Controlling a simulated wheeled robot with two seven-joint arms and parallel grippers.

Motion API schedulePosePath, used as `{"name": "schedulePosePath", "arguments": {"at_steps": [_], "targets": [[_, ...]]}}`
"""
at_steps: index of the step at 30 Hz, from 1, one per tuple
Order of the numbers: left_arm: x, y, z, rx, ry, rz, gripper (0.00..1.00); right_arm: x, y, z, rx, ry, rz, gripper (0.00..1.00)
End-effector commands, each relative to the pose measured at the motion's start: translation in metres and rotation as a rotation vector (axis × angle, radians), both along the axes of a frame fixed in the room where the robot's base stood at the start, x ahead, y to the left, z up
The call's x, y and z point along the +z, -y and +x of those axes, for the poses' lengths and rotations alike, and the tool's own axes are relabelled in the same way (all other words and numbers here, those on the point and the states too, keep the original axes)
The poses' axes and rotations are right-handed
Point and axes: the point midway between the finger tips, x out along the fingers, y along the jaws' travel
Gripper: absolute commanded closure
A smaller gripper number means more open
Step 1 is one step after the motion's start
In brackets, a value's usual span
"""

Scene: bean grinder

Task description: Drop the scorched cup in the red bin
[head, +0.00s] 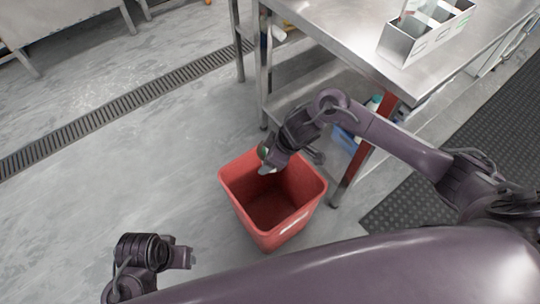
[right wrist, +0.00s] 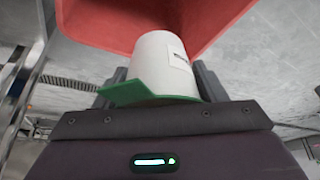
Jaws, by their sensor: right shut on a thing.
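The red bin (head: 308,186) stands open on the floor below the table, and its wall fills the top of the right wrist view (right wrist: 110,20). My right gripper (head: 265,162) is over the bin's far rim. In the right wrist view my right gripper (right wrist: 162,85) is shut on a white cup (right wrist: 155,55) with a label and a green edge. Scorch marks cannot be made out. In the head view the cup is mostly hidden by the gripper. My left gripper (head: 188,257) is low at the left, away from the bin; its jaw opening is unclear.
A steel table (head: 350,35) with a lower shelf stands right of the bin, its red leg (head: 360,160) close beside it. A metal caddy (head: 425,35) sits on the table. A floor drain (head: 110,112) crosses the left. The floor left of the bin is clear.

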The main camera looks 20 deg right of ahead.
Motion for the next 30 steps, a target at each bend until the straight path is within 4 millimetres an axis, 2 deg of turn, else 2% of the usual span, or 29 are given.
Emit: {"name": "schedulePosePath", "arguments": {"at_steps": [8,9,15,20,23,30], "targets": [[0.0019,0.0,-0.0004,-0.001,0.0,0.0,0.45,0.0004,0.0,0.0004,0.0,0.001,0.0,0.76],[0.0019,0.0,-0.0004,-0.001,0.0,0.0,0.45,0.0004,0.0001,0.0005,0.0,0.001,0.0,0.34],[0.0018,0.0,-0.0003,0.0,0.0,0.0,0.45,0.0002,0.0,0.0004,0.0,0.001,0.0,0.1],[0.0017,-0.0001,-0.0003,0.0,0.0,0.0,0.45,0.0001,0.0,0.0003,0.0,0.001,0.0,0.1],[0.0015,-0.0002,-0.0002,0.0,0.0,0.0,0.45,-0.0004,0.0001,-0.0001,0.0,-0.001,-0.001,0.0],[0.0013,-0.0002,-0.0002,0.0,0.0,0.0,0.45,-0.0004,0.0,0.0,0.0,0.0,0.0,0.0]]}}
